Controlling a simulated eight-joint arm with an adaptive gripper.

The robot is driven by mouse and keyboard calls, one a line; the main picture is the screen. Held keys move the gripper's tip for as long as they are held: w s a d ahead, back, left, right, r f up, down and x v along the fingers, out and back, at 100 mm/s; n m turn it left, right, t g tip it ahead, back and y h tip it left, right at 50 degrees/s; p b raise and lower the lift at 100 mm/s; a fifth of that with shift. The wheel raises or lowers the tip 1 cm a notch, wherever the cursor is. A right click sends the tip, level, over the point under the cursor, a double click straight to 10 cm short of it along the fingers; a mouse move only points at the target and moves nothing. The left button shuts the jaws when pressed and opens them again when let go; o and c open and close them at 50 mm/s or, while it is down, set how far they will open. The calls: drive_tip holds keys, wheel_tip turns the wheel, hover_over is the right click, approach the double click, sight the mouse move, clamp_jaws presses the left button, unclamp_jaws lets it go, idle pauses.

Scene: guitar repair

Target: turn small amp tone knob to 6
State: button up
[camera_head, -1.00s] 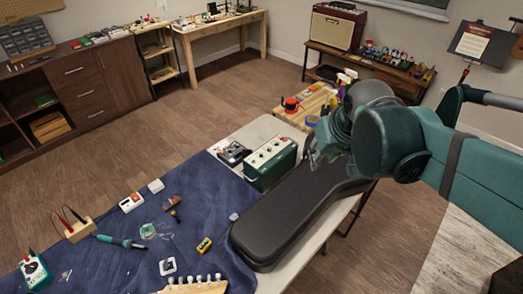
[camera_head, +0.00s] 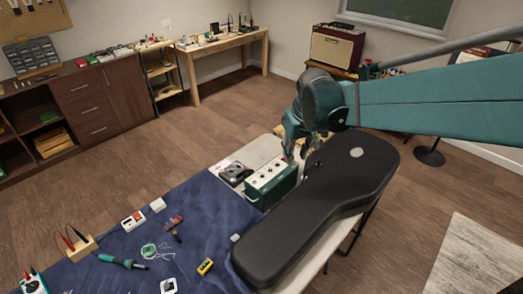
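The small amp (camera_head: 270,184) is a green box with a pale top panel. It stands on the table, between a dark pedal-like box and the guitar case. Several small knobs (camera_head: 266,176) show on its panel, but their labels and settings are too small to read. My gripper (camera_head: 297,155) points down just above and behind the amp's right end. Its fingers are small and partly overlap the amp's back edge in the picture. I cannot tell whether they touch the amp or how far apart they are.
A black guitar case (camera_head: 318,205) lies right of the amp, close to my gripper. Small tools and parts lie on the blue cloth (camera_head: 205,215). A larger red amp (camera_head: 335,48) stands at the back.

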drive_tip(key=w+a+f+n+g+p, duration=0.1)
drive_tip(key=w+a+f+p, duration=0.1)
drive_tip(key=w+a+f, duration=0.55)
drive_tip(key=n+g+p, duration=0.2)
hover_over(262, 174)
drive_tip(key=shift+s+d+f, duration=0.1)
drive_tip(key=shift+f, duration=3.9)
drive_tip(key=shift+f, duration=3.85)
clamp_jaws()
